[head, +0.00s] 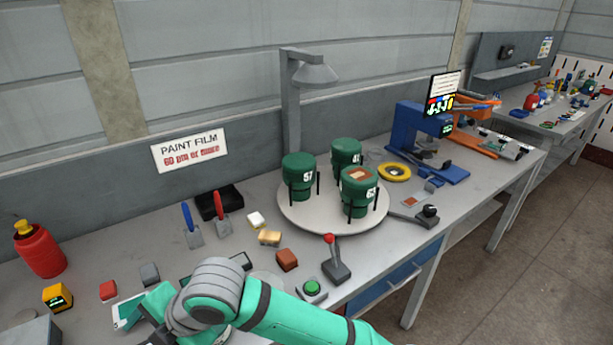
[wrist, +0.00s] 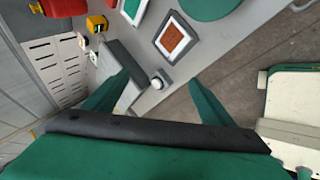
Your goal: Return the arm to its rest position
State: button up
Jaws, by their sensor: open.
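My green arm with its grey joint reaches into the bottom of the head view, over the front of the workbench (head: 100,262). Its hand is low in that view and partly hidden by the arm, so the fingers are not clear there. In the wrist view my gripper (wrist: 158,78) has its two green fingers spread wide apart, with nothing held between them. Below the fingers lie the bench surface, a small round white-topped part and a white-framed brown square (wrist: 175,38).
A round turntable (head: 318,222) carries three numbered green cylinders. A red lever (head: 330,250) and a green button (head: 312,288) stand near my arm. A red container (head: 40,250) is at the far left. Grey floor (head: 480,250) is clear at right.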

jog(key=w+a+r+m+t+y, duration=0.45)
jog(key=a+r+m+y, duration=0.25)
jog(key=r+m+y, duration=0.25)
jog(key=w+d+f+m+t+h, duration=0.4)
jog(key=d+f+m+t+h, duration=0.3)
jog(key=d+m+t, duration=0.7)
jog(key=s+d+f+m+g+h, duration=0.1)
jog(key=s+d+f+m+h, duration=0.15)
jog(key=f, duration=0.25)
jog(key=s+d+f+m+g+h, duration=0.1)
jog(key=s+d+f+m+h, duration=0.15)
jog(key=f+m, duration=0.2)
jog(key=s+d+f+g+h, duration=0.1)
jog(key=s+d+f+h, duration=0.1)
jog(key=s+d+f, duration=0.3)
jog(key=s+d+f+h, duration=0.3)
jog(key=s+d, duration=0.8)
jog(key=s, duration=0.8)
jog(key=shift+d+f+g, duration=0.35)
jog(key=shift+d+f, duration=0.05)
jog(key=shift+f, duration=0.9)
